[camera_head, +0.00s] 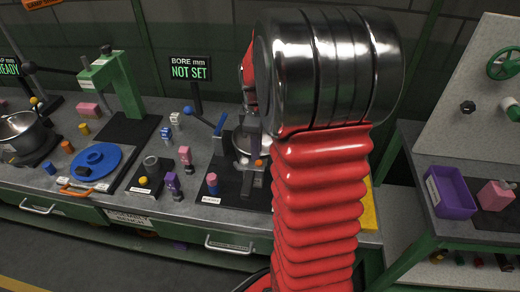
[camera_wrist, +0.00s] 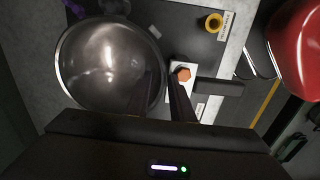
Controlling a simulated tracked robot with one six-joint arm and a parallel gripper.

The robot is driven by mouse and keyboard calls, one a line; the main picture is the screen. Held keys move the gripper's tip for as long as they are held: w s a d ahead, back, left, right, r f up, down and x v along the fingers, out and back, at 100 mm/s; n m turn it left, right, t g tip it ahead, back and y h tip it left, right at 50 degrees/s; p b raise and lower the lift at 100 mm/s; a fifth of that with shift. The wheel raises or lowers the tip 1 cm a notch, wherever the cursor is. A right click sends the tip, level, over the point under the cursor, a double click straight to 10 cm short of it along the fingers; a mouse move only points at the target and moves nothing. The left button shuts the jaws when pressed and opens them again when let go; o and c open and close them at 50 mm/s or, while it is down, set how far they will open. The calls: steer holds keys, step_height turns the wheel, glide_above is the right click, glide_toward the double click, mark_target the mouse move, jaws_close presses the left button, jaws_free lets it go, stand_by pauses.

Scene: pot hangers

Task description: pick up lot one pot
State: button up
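A shiny steel pot (camera_wrist: 105,68) fills the left of the wrist view. A white bracket with an orange hex bolt (camera_wrist: 184,74) and a dark handle (camera_wrist: 218,87) stand at its right side. My gripper (camera_wrist: 161,98) is at the pot's near right edge; its dark fingers look apart, one just right of the pot's wall and a dimmer one in front of the pot. Contact cannot be told. Another steel pot (camera_head: 20,131) stands at the far left.
The grey bench (camera_head: 205,150) holds a green press (camera_head: 122,82), a blue disc (camera_head: 96,160) and several small coloured pegs. A "NOT SET" sign (camera_head: 192,68) stands behind. A purple bin (camera_head: 451,192) sits on the right bench. My red arm blocks the middle of the head view.

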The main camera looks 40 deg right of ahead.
steer(key=shift+f, duration=0.1)
steer(key=shift+c, duration=0.6)
jaws_close()
stand_by(0.6)
